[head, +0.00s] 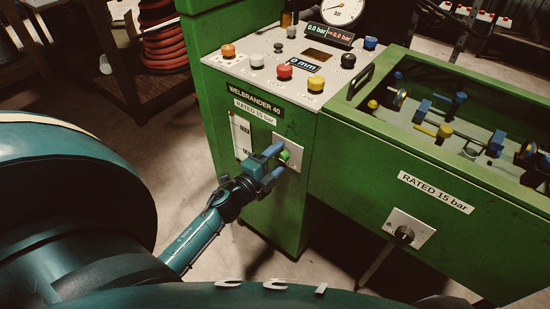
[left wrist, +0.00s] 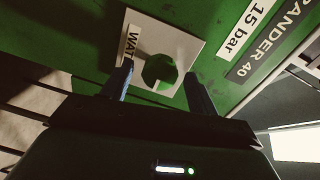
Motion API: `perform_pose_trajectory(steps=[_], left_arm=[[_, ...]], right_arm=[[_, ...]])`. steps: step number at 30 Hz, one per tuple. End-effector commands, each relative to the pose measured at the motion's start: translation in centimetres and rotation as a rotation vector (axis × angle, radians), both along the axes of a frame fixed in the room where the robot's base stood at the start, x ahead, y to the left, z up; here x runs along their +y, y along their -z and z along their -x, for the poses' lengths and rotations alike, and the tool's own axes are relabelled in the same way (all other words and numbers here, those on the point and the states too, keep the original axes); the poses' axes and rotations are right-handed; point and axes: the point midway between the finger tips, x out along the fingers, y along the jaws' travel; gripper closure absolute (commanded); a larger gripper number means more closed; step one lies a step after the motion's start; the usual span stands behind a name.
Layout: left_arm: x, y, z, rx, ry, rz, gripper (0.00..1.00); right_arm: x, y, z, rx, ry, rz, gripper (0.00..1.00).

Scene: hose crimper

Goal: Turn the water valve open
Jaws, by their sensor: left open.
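The water valve is a green knob (head: 284,156) on a white plate (head: 292,144) on the front of the green machine. In the left wrist view the knob (left wrist: 160,71) looks faceted and faces me, and its plate (left wrist: 187,41) carries a partly hidden label reading "WAT". My left gripper (head: 275,164) is open in front of the plate. In the left wrist view its two blue fingers (left wrist: 157,76) stand on either side of the knob, with a visible gap on each side. I cannot tell whether the fingertips reach past the knob's face. My right gripper is not in view.
The green machine (head: 281,222) has a top panel (head: 240,71) with coloured buttons and a gauge (head: 342,10). A green trough (head: 350,165) extends right, with a black knob (head: 404,235) on its front.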

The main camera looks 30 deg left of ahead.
Motion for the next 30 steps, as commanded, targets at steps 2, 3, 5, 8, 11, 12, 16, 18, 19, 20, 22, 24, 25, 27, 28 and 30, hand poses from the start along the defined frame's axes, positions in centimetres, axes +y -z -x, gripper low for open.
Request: perform_pose_trajectory(steps=[2,3,5,8,11,12,16,18,19,20,22,24,25,27,28,30], left_arm=[[0.0,0.0,0.2,0.0,0.0,0.0,0.41],[0.0,0.0,0.5,0.001,0.0,0.001,0.41],[0.1,0.0,1.2,0.001,0.0,0.001,0.41],[0.2,-0.1,2.9,0.002,0.0,0.001,0.41],[0.4,-0.1,5.2,0.003,-0.001,0.002,0.41],[0.4,-0.2,6.1,0.004,-0.002,0.002,0.41],[0.7,-0.3,9.0,0.003,-0.002,0.002,0.41],[0.8,-0.4,10.3,0.003,-0.002,0.002,0.41],[0.8,-0.5,10.8,0.003,-0.002,0.001,0.41],[0.9,-0.5,11.2,0.002,-0.002,0.0,0.41],[0.9,-0.6,12.0,0.001,-0.001,0.001,0.41],[1.0,-0.6,12.6,0.001,-0.001,0.002,0.41],[1.0,-0.7,12.8,0.0,-0.001,0.002,0.41],[1.0,-0.7,13.1,0.0,0.0,0.001,0.41],[1.0,-0.7,13.1,0.0,0.0,0.001,0.41],[1.0,-0.7,13.2,0.0,0.0,0.0,0.41]], right_arm=[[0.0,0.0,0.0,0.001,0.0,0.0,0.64],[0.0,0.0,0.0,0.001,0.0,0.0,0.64],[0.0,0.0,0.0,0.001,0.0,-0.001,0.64],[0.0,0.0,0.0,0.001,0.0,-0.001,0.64],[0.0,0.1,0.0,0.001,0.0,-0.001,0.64],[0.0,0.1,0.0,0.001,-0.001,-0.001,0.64],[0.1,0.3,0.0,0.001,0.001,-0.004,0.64],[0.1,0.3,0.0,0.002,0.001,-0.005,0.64],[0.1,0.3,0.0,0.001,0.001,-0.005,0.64],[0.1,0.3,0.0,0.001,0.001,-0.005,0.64],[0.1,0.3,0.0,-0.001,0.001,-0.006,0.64],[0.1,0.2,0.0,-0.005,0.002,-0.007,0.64],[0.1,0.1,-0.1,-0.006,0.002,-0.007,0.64],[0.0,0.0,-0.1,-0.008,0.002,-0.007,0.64],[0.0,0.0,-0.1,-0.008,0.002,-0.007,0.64],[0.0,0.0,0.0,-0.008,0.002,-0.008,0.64]])
